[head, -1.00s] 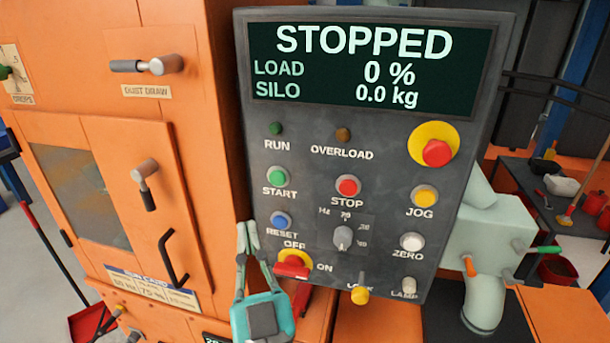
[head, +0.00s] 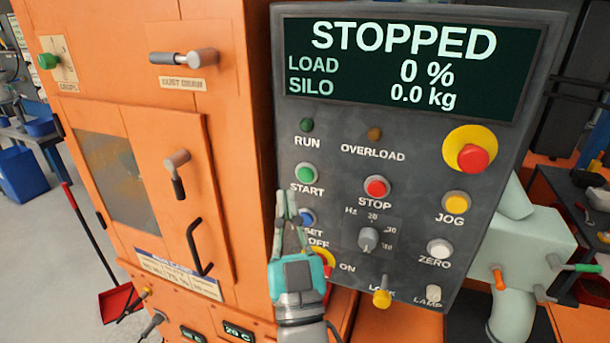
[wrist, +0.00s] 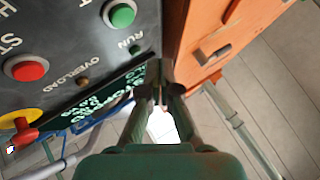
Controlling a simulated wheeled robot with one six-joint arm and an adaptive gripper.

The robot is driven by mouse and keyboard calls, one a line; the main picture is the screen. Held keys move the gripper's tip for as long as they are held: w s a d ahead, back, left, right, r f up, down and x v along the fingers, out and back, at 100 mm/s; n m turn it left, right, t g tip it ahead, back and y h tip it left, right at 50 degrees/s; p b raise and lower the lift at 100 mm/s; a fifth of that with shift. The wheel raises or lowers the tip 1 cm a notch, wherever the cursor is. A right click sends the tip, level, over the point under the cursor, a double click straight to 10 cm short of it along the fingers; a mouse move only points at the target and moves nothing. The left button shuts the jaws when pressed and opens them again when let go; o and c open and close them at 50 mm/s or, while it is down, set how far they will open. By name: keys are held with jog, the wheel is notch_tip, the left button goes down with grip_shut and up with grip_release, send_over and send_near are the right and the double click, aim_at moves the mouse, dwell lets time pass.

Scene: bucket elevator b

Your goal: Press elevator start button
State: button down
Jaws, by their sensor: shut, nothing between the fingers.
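The green start button (head: 306,173) sits on the left side of the grey control panel (head: 420,210), above its START label. It also shows in the wrist view (wrist: 122,14) at the top. My gripper (head: 286,196) is shut and empty, with its fingertips pointing up just below and left of the start button. The picture does not show the fingers touching the start button. The panel's screen (head: 400,68) reads STOPPED, load 0 %, silo 0.0 kg.
The red stop button (head: 376,187) is right of start, and a red emergency button (head: 472,156) on yellow stands further right. The orange cabinet (head: 150,120) with protruding handles is close on the left. The yellow jog button (head: 456,202) is at the right.

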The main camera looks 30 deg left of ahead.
jog(key=shift+w+a, duration=0.2)
jog(key=shift+w, duration=0.55)
jog(key=shift+w+a, duration=0.15)
jog(key=shift+w, duration=0.6)
jog(key=shift+w+a, duration=0.2)
jog(key=shift+w, duration=0.55)
jog(key=shift+w, duration=0.2)
jog(key=shift+w+a, duration=0.1)
jog(key=shift+w, duration=0.1)
jog(key=shift+w+a, duration=0.1)
jog(key=shift+w, duration=0.3)
dwell(0.4)
jog(key=shift+s, duration=0.15)
jog(key=shift+s+d, duration=0.2)
jog(key=shift+s, duration=0.45)
jog(key=shift+s, duration=0.1)
jog(key=s, duration=0.2)
jog(key=s+d, duration=0.1)
jog(key=s, duration=0.1)
jog(key=shift+s, duration=0.35)
